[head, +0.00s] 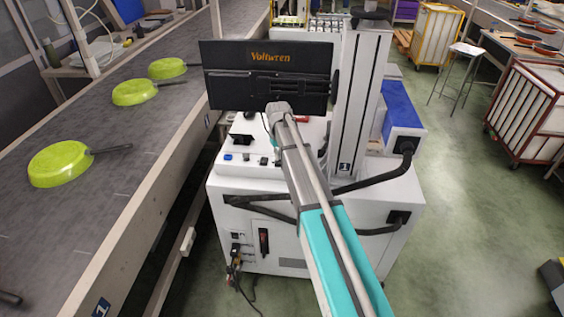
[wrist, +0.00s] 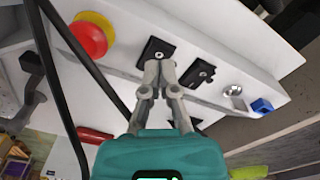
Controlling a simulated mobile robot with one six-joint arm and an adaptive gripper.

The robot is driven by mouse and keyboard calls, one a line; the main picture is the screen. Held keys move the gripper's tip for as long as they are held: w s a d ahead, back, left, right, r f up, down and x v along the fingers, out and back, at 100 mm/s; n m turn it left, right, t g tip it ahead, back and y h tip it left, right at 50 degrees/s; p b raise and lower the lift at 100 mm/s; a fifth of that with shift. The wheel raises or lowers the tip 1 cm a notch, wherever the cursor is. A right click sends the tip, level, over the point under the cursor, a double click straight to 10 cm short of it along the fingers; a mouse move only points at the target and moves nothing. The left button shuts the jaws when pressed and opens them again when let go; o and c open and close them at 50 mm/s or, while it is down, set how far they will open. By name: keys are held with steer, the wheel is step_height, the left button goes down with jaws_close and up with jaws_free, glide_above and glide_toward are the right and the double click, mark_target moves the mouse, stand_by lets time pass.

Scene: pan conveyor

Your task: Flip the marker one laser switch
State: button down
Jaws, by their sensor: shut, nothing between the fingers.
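Marker one is the white machine (head: 309,262) with a black Voltwren head (head: 267,78) and a "1" label on its column. Its sloped control panel (wrist: 215,40) fills much of the wrist view. On it are a red and yellow mushroom button (wrist: 92,36), a black switch plate (wrist: 153,48), a second black plate (wrist: 198,73), a round silver switch (wrist: 235,92) and a blue cap (wrist: 262,106). No lettering is legible to tell which is the laser switch. My gripper (wrist: 159,67) is shut and empty, its tips overlapping the lower edge of the first plate in the picture; contact is unclear.
A conveyor (head: 75,215) with green pans (head: 60,163) runs along the left. A blue box (head: 402,105) and black cables (head: 372,181) sit on the machine's right side. A red handle (wrist: 95,134) shows near the panel. Green floor at right is open before a cart (head: 528,112).

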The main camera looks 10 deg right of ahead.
mark_target(279, 163)
steer(key=shift+f+b, duration=1.2)
stand_by(1.1)
steer(key=shift+r, duration=0.15)
steer(key=shift+r+p, duration=3.4)
steer(key=shift+p, duration=0.15)
steer(key=shift+s, duration=0.45)
steer(key=s+d+m, duration=0.1)
steer(key=s+m, duration=0.1)
steer(key=s, duration=2.6)
steer(key=shift+d, duration=0.1)
